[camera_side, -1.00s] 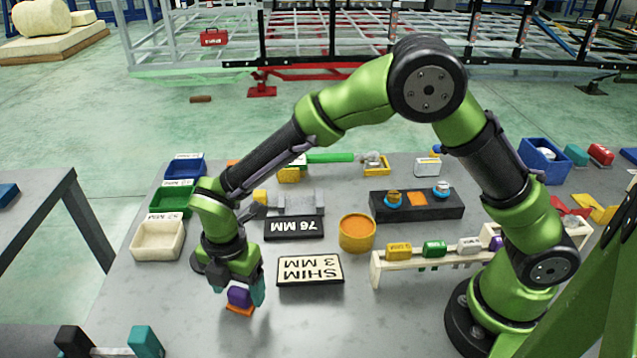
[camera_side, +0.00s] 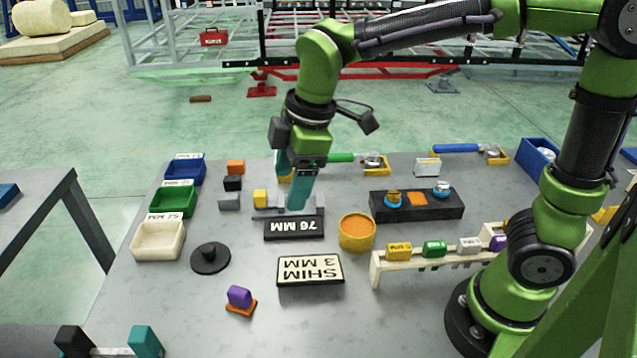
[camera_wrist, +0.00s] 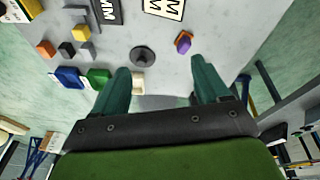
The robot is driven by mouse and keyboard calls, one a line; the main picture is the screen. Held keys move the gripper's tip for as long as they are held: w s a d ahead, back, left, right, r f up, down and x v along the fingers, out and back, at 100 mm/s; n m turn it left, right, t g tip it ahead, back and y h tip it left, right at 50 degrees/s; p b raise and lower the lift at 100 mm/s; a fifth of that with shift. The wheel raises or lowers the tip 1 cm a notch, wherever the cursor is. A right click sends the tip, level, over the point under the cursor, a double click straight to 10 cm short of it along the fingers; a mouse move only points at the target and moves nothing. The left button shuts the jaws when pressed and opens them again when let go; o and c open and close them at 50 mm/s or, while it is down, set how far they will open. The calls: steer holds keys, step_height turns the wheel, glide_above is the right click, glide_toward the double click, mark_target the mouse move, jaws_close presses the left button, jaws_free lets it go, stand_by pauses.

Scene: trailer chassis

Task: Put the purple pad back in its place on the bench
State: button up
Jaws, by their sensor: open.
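The purple pad (camera_side: 239,296) sits upright on a small orange base (camera_side: 241,309) on the near left part of the grey bench. It also shows in the wrist view (camera_wrist: 183,42), with the orange edge around its foot. My gripper (camera_side: 297,190) is up and away from the pad, over the back middle of the bench near the 76 MM sign. Its teal fingers (camera_wrist: 160,72) are apart in the wrist view with nothing between them. The pad is clear of both fingers.
A black knobbed disc (camera_side: 210,258) lies behind the pad. A white rack (camera_side: 376,268) holds coloured blocks. Open bins (camera_side: 158,241) line the left edge. The bench around the pad is clear.

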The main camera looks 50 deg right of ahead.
steer(key=s+d+r+m+t, duration=0.2)
steer(key=s+d+m+t, duration=0.2)
steer(key=s+d+m, duration=0.6)
steer(key=d+m, duration=0.1)
steer(key=m, duration=0.5)
steer(key=shift+s+t, duration=0.4)
